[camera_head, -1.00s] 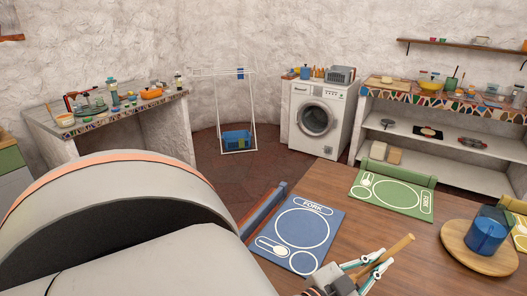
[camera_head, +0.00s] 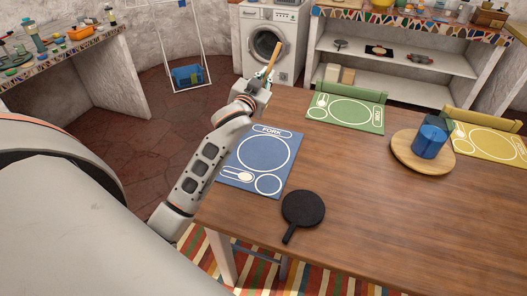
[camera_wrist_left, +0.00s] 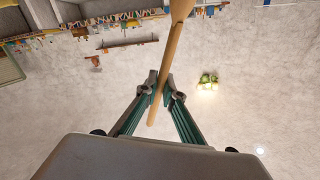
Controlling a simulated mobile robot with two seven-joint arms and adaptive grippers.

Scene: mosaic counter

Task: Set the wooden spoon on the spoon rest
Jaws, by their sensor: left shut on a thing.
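The wooden spoon (camera_head: 273,58) is held up, tilted, by my left gripper (camera_head: 264,79) beyond the blue placemat, near the table's far left corner. In the left wrist view the two fingers (camera_wrist_left: 160,88) are shut on the spoon's shaft (camera_wrist_left: 168,58). The spoon's wider end is cut off at the top of that view. A dark round piece with a short handle, which looks like the spoon rest (camera_head: 303,208), lies empty on the table near its front left, apart from the gripper. My right gripper is out of view.
The wooden table (camera_head: 370,200) holds a blue placemat (camera_head: 240,162), a green placemat (camera_head: 365,114), a yellow placemat (camera_head: 490,150) and a round board (camera_head: 405,160) with a blue cup (camera_head: 431,138). The table's middle and front are clear. A washing machine (camera_head: 285,30) stands behind.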

